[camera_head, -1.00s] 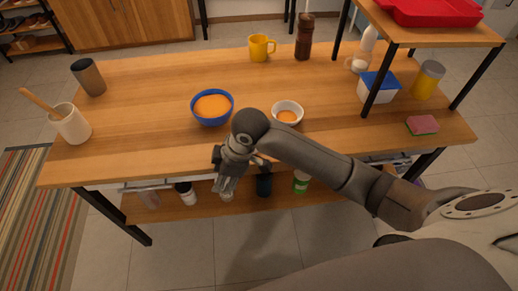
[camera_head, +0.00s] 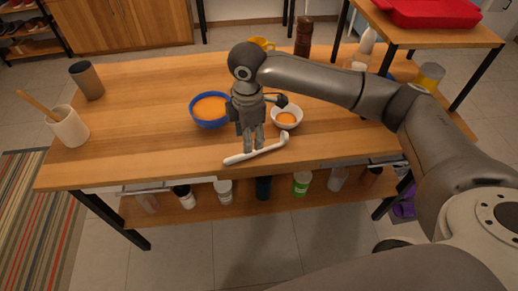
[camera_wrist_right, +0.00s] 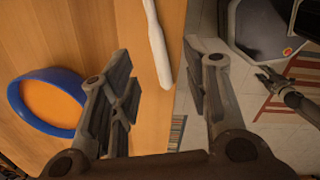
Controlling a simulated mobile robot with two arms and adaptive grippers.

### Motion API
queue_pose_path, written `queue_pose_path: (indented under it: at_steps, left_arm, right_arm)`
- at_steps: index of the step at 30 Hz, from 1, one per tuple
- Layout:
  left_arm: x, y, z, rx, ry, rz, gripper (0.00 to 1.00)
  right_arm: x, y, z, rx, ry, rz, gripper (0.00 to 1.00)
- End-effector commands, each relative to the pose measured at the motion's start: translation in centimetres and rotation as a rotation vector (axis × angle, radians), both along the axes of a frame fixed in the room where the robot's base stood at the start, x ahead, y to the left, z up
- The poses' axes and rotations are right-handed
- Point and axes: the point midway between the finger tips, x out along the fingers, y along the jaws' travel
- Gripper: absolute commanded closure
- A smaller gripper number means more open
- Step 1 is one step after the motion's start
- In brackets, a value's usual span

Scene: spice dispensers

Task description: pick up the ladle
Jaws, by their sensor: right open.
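The white ladle (camera_head: 268,151) lies near the front edge of the wooden table, its bowl end to the right by the small white bowl. My right gripper (camera_head: 249,147) points down over the ladle's handle, fingers apart and empty. The handle appears apart from both fingers. What seems to be my left gripper (camera_wrist_right: 272,80) shows small at the right of the wrist view; its jaws are unclear.
A blue bowl (camera_head: 193,118) with orange contents stands left of my right gripper, and a white bowl (camera_head: 288,123) stands right of it. A utensil pot (camera_head: 69,127) stands at the left. Several jars stand on the shelf below. The left front tabletop is clear.

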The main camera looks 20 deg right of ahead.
Motion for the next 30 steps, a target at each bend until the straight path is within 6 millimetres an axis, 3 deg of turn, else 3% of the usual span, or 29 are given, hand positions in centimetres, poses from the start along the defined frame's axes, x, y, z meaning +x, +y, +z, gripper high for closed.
queue_pose_path:
  at_steps: [18,26,30]
  left_arm:
    - [0.2,0.0,0.3,0.000,-0.002,-0.001,0.64]
    - [0.2,0.0,0.3,0.000,-0.002,-0.002,0.64]
    - [0.2,0.0,0.2,0.000,-0.003,-0.002,0.64]
  right_arm:
    - [0.6,0.5,-7.1,0.001,-0.001,0.000,0.57]
    - [0.6,0.5,-7.4,0.001,-0.002,0.000,0.57]
    - [0.6,0.5,-7.4,0.001,-0.002,0.000,0.72]
